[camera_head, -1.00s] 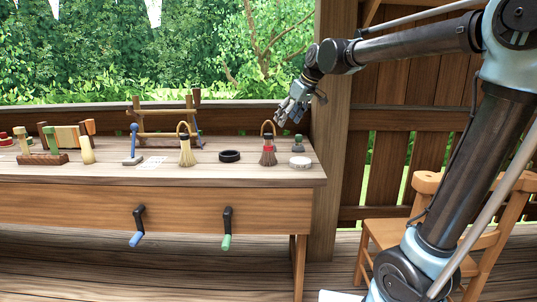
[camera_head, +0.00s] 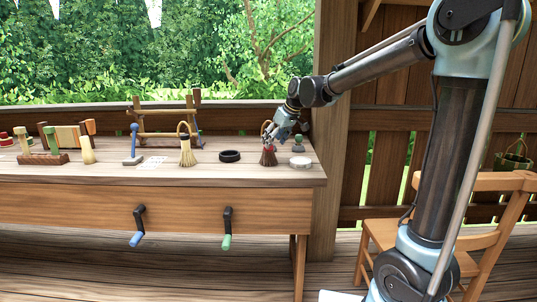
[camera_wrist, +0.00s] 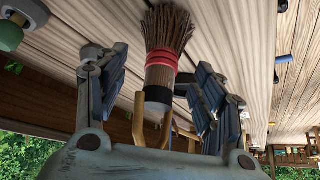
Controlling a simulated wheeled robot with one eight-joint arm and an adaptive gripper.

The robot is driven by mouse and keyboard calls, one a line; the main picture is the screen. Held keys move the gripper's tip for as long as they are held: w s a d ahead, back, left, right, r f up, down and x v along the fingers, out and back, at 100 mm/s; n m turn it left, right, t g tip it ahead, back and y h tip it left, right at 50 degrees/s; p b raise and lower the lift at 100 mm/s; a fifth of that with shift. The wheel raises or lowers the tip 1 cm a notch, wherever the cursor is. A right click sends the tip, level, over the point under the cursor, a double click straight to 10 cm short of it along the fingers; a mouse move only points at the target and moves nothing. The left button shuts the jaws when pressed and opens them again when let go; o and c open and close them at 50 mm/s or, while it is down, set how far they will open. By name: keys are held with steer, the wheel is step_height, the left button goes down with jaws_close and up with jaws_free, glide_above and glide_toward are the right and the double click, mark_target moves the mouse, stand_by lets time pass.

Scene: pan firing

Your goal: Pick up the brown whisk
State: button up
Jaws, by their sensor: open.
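The brown whisk (camera_head: 268,157) stands near the right end of the wooden table, bristles down. In the wrist view the whisk (camera_wrist: 168,45) shows brown bristles, a red band, a dark band and a tan loop handle. My gripper (camera_head: 271,136) is at the whisk's upper part and hides most of its handle. In the wrist view my gripper (camera_wrist: 155,85) is open, with one finger on each side of the whisk's banded neck and handle. Gaps show between the fingers and the whisk.
The wooden table (camera_head: 110,190) also holds a white round tin (camera_head: 300,162), a small green-topped object (camera_head: 299,143), a black ring (camera_head: 230,156) and a pale whisk (camera_head: 187,153) near the brown one. A wooden post (camera_head: 331,150) rises just beyond the table's right end.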

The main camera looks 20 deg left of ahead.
mark_target(268, 158)
steer(key=shift+a+x, duration=0.15)
steer(key=shift+x, duration=1.1)
steer(key=shift+a+x, duration=0.15)
steer(key=shift+x, duration=1.1)
steer(key=shift+r, duration=0.15)
steer(key=shift+c, duration=0.2)
steer(key=c, duration=1.1)
